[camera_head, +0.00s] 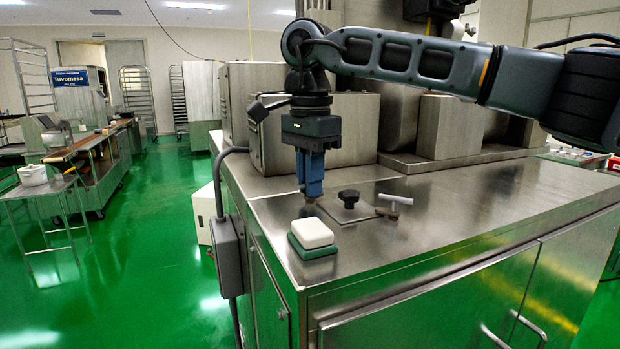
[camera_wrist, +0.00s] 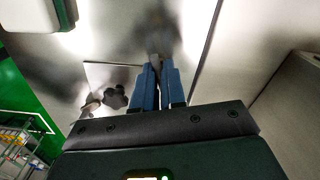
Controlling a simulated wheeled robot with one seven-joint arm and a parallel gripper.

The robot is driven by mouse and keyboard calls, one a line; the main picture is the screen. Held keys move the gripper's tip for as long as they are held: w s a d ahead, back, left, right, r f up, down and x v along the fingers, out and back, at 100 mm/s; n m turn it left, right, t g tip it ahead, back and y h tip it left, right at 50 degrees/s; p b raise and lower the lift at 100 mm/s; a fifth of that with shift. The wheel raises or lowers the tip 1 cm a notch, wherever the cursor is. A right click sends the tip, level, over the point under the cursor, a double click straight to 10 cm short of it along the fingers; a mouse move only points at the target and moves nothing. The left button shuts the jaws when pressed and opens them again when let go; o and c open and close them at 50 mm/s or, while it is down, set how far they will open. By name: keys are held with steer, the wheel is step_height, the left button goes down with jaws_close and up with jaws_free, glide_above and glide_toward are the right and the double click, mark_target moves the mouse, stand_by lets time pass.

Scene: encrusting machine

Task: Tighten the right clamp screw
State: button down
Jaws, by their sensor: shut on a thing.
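My gripper (camera_head: 311,192) points straight down over the steel top, left of a thin metal plate (camera_head: 332,211). Its two blue fingers are close together; in the wrist view my gripper (camera_wrist: 159,70) has a small, blurred metal piece (camera_wrist: 154,57) at the fingertips. The fingers hide most of this piece, and I cannot tell whether it is the right clamp screw. A black lobed knob (camera_head: 349,198) stands on the plate and shows in the wrist view (camera_wrist: 116,97). A T-shaped handle (camera_head: 395,200) is at the plate's right edge. My gripper is apart from both.
A white block on a green base (camera_head: 313,237) sits near the front left corner of the steel top. Steel housings (camera_head: 340,128) rise behind my gripper. The right part of the top (camera_head: 500,200) is clear. A grey box (camera_head: 228,255) hangs on the cabinet's left side.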

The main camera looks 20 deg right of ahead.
steer(key=shift+m, duration=0.3)
steer(key=m, duration=0.3)
steer(key=shift+m, duration=0.4)
steer(key=m, duration=1.3)
steer(key=shift+m, duration=0.3)
steer(key=c, duration=1.2)
jaws_free()
steer(key=shift+r+b, duration=0.3)
steer(key=shift+r, duration=3.6)
